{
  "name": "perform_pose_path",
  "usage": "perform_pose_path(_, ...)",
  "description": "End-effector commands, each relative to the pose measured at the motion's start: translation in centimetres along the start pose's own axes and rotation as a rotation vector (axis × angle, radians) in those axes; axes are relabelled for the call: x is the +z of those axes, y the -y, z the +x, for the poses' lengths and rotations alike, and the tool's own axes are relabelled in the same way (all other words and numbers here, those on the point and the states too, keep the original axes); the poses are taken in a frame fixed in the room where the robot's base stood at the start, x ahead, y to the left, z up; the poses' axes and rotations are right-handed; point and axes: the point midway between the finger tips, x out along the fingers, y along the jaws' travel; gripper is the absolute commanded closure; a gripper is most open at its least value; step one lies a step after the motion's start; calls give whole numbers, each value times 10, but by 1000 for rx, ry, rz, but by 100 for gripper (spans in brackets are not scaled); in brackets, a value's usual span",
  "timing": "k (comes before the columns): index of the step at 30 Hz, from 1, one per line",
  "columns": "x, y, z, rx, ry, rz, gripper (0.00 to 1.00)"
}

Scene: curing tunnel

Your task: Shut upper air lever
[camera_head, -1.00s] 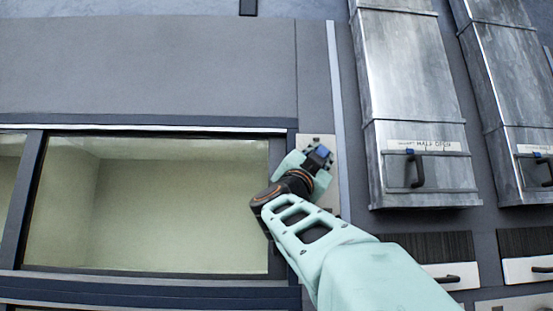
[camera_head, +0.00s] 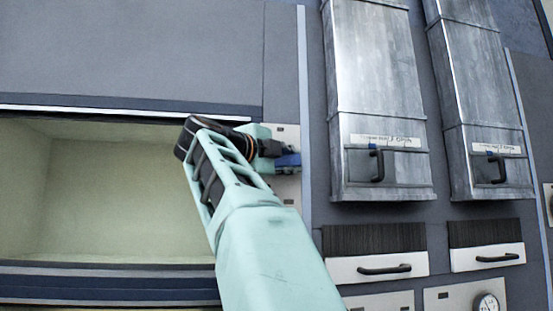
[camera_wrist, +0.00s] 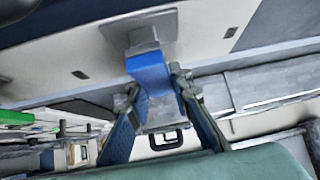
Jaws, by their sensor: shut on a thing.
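The air lever (camera_wrist: 150,72) has a blue handle on a grey mount, fixed to a white plate in the wrist view. My gripper (camera_wrist: 158,100) is shut on this lever, with one finger on each side of the blue part. In the head view my gripper (camera_head: 272,150) is at the white plate (camera_head: 284,132), right of the window opening. A blue part (camera_head: 288,160) shows at its fingertips there. My gripper hides much of the lever and its mount in that view.
Two metal ducts (camera_head: 375,90) (camera_head: 473,90) with black handles stand to the right. Below them are drawer-like fronts with black handles (camera_head: 385,269) and a round dial (camera_head: 488,303). The recessed window opening (camera_head: 100,190) lies to the left.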

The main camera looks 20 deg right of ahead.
Motion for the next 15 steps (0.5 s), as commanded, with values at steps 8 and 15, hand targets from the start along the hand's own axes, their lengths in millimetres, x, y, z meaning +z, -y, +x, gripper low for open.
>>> perform_pose_path(8, 0, -5, 1, 59, -3, 57, 100)
perform_pose_path(15, -1, -6, 0, 75, -4, 70, 100)
